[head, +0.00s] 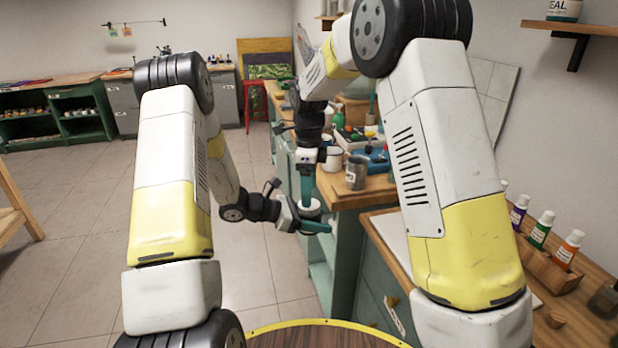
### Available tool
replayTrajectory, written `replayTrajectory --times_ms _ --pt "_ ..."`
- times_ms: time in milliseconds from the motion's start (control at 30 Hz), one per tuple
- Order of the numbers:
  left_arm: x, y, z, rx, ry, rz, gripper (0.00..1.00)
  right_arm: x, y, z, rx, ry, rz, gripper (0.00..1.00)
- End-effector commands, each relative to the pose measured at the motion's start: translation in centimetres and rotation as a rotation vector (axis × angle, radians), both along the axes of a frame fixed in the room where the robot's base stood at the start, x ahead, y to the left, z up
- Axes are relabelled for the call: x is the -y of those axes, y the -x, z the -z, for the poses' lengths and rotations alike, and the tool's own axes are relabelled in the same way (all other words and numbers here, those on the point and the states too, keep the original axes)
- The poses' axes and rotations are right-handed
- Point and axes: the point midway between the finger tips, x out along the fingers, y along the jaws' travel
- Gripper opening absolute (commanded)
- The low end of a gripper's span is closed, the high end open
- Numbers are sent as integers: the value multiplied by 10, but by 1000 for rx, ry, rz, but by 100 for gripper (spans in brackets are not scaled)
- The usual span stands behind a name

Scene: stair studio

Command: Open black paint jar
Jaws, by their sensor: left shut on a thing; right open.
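A small jar (312,208) with a pale round top shows between my two grippers, in the middle of the head view. I take it for the black paint jar, but its paint colour cannot be made out. My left gripper (311,222) is shut on the jar from the left, with a teal finger across its near side. My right gripper (306,196) points down from above and is open, with its teal fingers close to the jar's top. Whether they touch it cannot be told. The fingers hide much of the jar.
A wooden counter (345,195) to the right carries a grey metal mug (356,172), a white mug (332,158) and a blue box (372,160). Paint bottles (541,230) stand in a wooden rack at the right. The tiled floor at left is clear.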

Motion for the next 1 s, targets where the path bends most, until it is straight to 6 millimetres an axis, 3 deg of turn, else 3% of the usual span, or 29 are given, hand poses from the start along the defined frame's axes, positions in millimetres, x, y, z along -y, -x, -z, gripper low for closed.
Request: replayTrajectory --times_ms 233,633,933,1000 --pt "0 0 -1 1 1 0 0 1 0 32 -1 1 0 72" --pt "0 0 -1 1 1 0 0 0 0 38 1 0 -2 70" --pt "0 0 -1 1 1 0 0 0 0 38 1 0 -2 11" --pt "0 0 -1 1 1 0 0 0 0 38 1 0 -3 6"
